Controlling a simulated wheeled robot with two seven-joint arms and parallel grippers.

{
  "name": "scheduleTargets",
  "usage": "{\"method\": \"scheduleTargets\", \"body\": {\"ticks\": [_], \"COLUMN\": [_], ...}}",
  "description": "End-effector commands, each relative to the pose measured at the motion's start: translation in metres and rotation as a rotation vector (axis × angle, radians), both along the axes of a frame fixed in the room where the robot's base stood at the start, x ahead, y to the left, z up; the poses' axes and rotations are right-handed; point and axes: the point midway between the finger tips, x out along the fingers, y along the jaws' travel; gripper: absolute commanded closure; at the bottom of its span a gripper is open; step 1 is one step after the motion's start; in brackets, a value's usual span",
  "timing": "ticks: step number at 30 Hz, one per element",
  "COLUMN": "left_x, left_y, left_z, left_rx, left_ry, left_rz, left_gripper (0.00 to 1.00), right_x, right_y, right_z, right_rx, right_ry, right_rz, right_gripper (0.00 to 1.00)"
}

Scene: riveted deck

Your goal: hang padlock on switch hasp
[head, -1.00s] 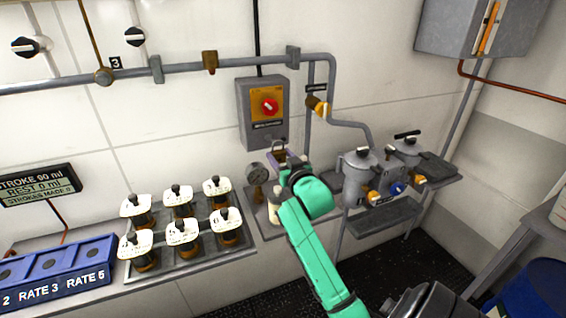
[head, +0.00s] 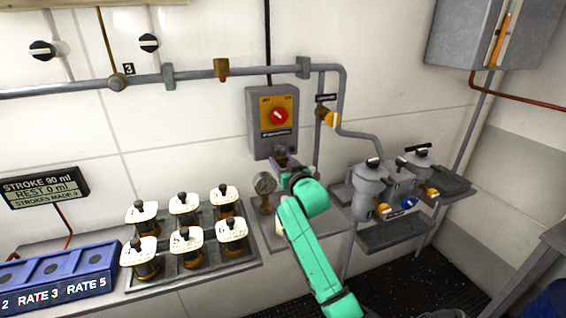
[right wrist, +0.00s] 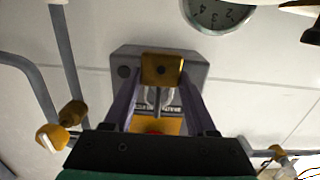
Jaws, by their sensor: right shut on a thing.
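The switch box (head: 272,122) is grey with a yellow plate and a red knob (head: 279,116), mounted on the wall. My right gripper (head: 283,163) is just below its lower edge. In the right wrist view, the purple fingers are shut on the padlock (right wrist: 162,70), which has a brass body. Its grey shackle (right wrist: 155,98) points toward the red knob side of the switch box, which also shows there (right wrist: 198,72). The hasp is hard to make out behind the padlock, and I cannot tell whether the shackle touches it. My left gripper is out of view.
A pressure gauge (head: 264,183) stands just left of my right gripper. A vertical pipe (head: 318,120) with a yellow valve handle (head: 328,118) runs right of the switch box. Grey filter pots (head: 371,185) stand further right. Several white-tagged bottles (head: 184,205) fill a rack at left.

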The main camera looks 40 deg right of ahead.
Motion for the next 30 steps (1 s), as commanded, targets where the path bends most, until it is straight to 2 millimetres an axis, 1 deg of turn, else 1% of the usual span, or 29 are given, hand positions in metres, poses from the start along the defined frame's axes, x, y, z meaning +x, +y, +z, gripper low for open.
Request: {"method": "scheduleTargets", "body": {"ticks": [13,14,15,16,26,29,30], "left_x": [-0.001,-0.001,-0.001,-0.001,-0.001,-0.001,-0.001], "left_y": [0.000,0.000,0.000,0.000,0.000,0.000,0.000], "left_z": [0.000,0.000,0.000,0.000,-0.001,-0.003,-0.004], "left_rx": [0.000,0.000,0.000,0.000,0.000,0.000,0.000], "left_ry": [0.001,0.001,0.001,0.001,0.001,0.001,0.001], "left_rz": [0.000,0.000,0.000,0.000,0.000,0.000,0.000], "left_gripper": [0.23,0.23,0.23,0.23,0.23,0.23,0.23], "right_x": [0.000,0.000,0.000,0.000,-0.002,-0.009,-0.015], "right_y": [0.000,0.000,0.000,0.000,0.001,0.004,0.006], "right_z": [0.001,0.000,0.000,0.000,-0.001,-0.001,-0.002], "right_rx": [0.000,0.000,0.000,0.000,0.000,0.000,-0.001], "right_ry": [-0.001,-0.001,-0.001,-0.001,0.001,-0.001,0.000], "right_rz": [0.000,0.000,0.000,0.000,0.000,0.001,0.001], "right_gripper": [1.00,0.32,0.17,0.08,0.08,0.08,0.08]}}
